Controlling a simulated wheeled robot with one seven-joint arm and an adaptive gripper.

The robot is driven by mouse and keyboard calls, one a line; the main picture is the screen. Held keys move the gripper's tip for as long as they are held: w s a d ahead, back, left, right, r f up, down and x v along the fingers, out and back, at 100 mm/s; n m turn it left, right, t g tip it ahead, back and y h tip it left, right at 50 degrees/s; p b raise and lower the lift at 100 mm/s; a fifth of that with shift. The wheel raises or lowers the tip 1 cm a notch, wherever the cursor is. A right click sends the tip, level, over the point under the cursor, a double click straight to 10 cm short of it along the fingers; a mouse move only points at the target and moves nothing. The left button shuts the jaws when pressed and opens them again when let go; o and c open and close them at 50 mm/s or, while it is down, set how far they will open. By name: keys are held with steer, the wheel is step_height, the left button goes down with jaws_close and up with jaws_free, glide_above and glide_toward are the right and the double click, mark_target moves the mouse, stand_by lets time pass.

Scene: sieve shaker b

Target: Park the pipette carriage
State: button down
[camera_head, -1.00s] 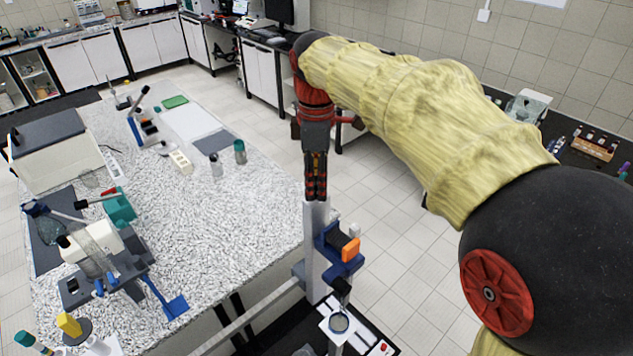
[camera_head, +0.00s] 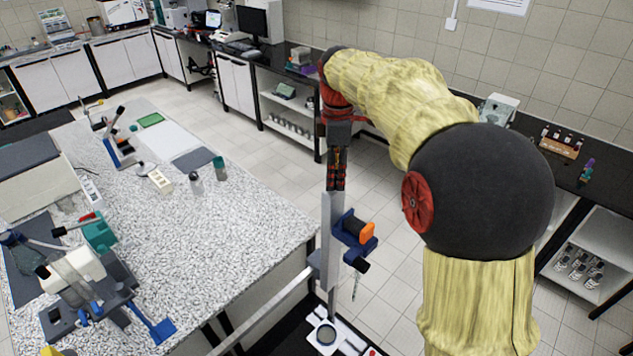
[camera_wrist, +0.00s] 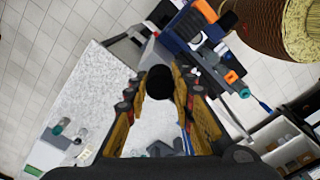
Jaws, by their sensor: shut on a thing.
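The pipette carriage is a tall grey post (camera_head: 331,235) with a blue holder (camera_head: 349,232) and an orange block (camera_head: 366,233) on its right side. A dark pipette end (camera_head: 361,265) with a thin tip hangs below the holder. My gripper (camera_head: 336,188) points down at the post's top. A round dish (camera_head: 326,334) lies on a white plate below, left of the tip.
A pale rail (camera_head: 262,313) runs from the post to the lower left. The speckled bench (camera_head: 230,235) is left of the post, with a bottle (camera_head: 196,183), a teal-capped jar (camera_head: 219,168) and blue-grey equipment (camera_head: 85,280). Tiled floor is open to the right.

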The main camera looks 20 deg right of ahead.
steer(key=shift+w+d+r+p, duration=0.15)
steer(key=shift+w+d, duration=0.15)
steer(key=shift+d, duration=0.4)
steer(key=shift+w+d+f+p, duration=0.15)
steer(key=shift+w+d, duration=0.1)
steer(key=shift+d, duration=0.4)
steer(key=shift+r, duration=0.1)
steer(key=c, duration=2)
jaws_free()
steer(key=o, duration=0.4)
steer(key=shift+w+d, duration=0.1)
steer(key=shift+d, duration=0.15)
steer(key=shift+o, duration=0.5)
steer(key=shift+a, duration=0.1)
step_height(320, 180, up, 12)
